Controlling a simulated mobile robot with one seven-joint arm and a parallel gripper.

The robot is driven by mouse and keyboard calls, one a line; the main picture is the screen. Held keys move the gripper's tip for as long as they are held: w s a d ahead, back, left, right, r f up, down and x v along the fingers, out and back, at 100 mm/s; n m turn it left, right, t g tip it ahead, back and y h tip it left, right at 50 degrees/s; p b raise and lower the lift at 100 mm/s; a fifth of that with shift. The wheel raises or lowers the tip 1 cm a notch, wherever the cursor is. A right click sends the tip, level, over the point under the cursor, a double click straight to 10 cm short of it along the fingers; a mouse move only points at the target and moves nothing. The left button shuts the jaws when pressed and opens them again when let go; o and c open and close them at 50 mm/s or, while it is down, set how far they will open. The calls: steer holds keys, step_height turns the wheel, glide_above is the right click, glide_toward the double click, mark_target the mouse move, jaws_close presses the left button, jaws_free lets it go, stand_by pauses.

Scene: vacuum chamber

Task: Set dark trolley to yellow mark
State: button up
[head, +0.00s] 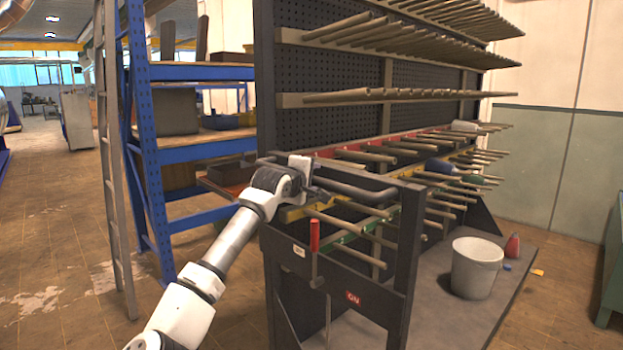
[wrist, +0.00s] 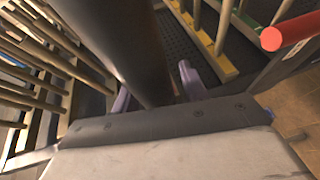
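The dark trolley (head: 390,262) stands at centre right, a dark frame with a perforated back panel and rows of rods. Its dark bent handle (head: 355,190) sticks out at the near end. My gripper (head: 308,176) is at the left end of this handle. In the wrist view the dark handle bar (wrist: 122,40) runs between the two fingers of my gripper (wrist: 155,92), which look shut on it. Yellow strip (head: 291,213) shows on the trolley's rod rail. A small yellow patch (head: 538,272) lies by the trolley's far right edge; I cannot tell if it is the mark.
A blue shelf rack (head: 150,150) and a ladder (head: 112,150) are close on the left. Floor is open at far left.

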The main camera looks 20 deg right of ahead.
steer(key=b+v, duration=0.5)
steer(key=v, duration=0.8)
steer(key=shift+s+a, duration=0.2)
steer(key=shift+a, duration=0.1)
steer(key=shift+r, duration=0.1)
